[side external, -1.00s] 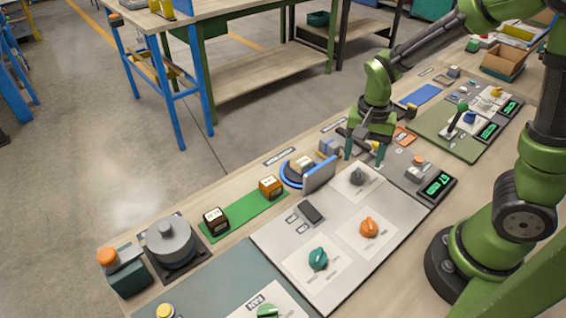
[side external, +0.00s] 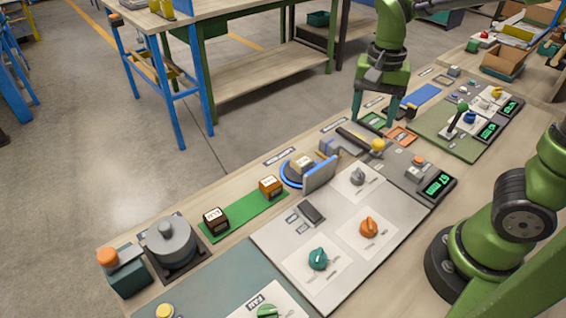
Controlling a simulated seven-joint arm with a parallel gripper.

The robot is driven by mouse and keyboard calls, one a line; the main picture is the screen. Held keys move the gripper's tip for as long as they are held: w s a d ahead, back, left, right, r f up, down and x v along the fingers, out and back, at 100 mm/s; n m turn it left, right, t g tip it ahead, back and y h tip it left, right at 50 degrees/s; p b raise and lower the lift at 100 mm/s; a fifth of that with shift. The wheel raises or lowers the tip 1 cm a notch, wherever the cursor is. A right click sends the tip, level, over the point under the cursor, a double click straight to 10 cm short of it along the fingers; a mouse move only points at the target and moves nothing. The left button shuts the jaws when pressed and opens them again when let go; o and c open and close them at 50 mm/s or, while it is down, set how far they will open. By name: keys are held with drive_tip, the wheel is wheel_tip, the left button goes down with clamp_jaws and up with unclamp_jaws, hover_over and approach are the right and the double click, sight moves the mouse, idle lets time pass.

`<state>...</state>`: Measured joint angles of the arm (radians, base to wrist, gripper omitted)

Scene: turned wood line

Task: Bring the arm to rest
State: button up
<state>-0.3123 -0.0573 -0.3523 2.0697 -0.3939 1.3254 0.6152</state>
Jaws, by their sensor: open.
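My gripper (side external: 374,122) is in the side external view, right of centre. It is open with its two teal fingers pointing down and apart, and nothing shows between them. It hangs over the back part of the bench, near a green square frame (side external: 371,119) and an orange square frame (side external: 401,136). I cannot tell its exact height above them. My arm rises from it to the top edge of the picture, where part of it is cut off.
A lever with a yellow knob (side external: 378,145) stands just in front of my gripper. A grey panel with knobs (side external: 337,238), an upright grey-blue plate (side external: 320,174) and a green panel with a joystick (side external: 463,147) are nearby.

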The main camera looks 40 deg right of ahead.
drive_tip(key=s+a+r+n+t+y, duration=0.2)
drive_tip(key=s+a+r+n+t, duration=0.3)
drive_tip(key=s+n+t, duration=0.1)
drive_tip(key=shift+s+r+n+t, duration=0.35)
drive_tip(key=shift+n+t, duration=0.25)
drive_tip(key=shift+n, duration=0.2)
